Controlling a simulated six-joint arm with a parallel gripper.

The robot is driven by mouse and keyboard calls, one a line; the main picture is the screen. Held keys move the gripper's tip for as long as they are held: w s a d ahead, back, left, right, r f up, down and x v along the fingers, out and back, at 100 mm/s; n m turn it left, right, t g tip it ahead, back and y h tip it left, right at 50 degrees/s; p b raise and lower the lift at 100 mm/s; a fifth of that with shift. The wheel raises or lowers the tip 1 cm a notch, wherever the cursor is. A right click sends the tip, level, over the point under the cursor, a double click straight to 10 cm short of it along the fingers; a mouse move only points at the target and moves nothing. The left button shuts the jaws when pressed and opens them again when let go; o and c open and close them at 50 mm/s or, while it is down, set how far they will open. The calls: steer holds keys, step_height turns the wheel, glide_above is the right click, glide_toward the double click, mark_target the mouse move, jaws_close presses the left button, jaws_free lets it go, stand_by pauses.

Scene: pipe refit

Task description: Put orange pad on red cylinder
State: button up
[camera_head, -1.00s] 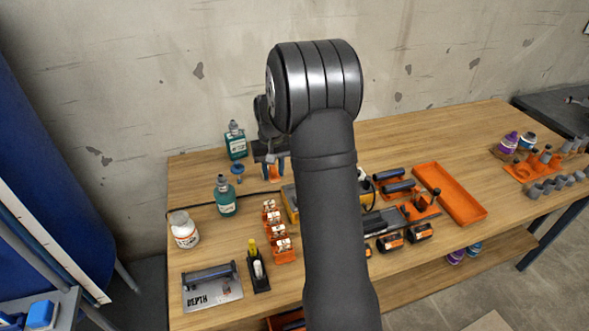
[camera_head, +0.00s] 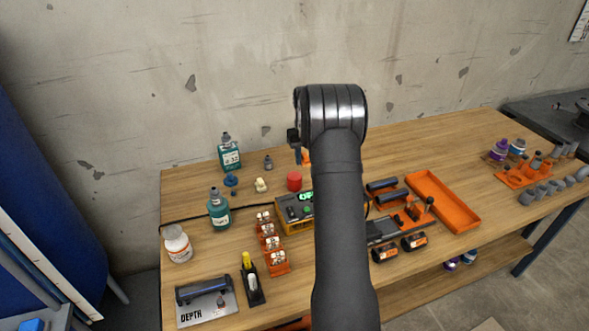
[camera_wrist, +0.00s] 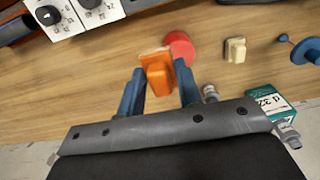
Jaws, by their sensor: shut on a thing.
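The red cylinder (camera_head: 294,181) stands upright on the wooden table behind the yellow-and-grey meter. It also shows in the wrist view (camera_wrist: 181,46) as a round red top. My gripper (camera_wrist: 159,74) is shut on the orange pad (camera_wrist: 157,70), which sits between its blue fingers. In the wrist view the pad overlaps the cylinder's edge; I cannot tell whether they touch. In the head view a bit of the orange pad (camera_head: 306,157) shows beside my arm, above and right of the cylinder. My arm hides most of the gripper there.
A cream block (camera_head: 261,185), a blue knobbed piece (camera_head: 231,181) and a small grey bottle (camera_head: 268,162) stand left of the cylinder. The meter (camera_head: 294,212) is close in front of it. Teal bottles (camera_head: 219,210) stand further left. The table behind the cylinder is clear.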

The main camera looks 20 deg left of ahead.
mark_target(294, 175)
steer(key=a, duration=0.1)
steer(key=a+f, duration=0.2)
steer(key=shift+a+f, duration=0.25)
steer(key=shift+a, duration=0.15)
steer(key=shift+f, duration=1.9)
steer(key=shift+f, duration=0.2)
steer(key=o, duration=0.9)
steer(key=shift+o, duration=0.2)
steer(key=shift+r, duration=0.15)
step_height(294, 175, up, 12)
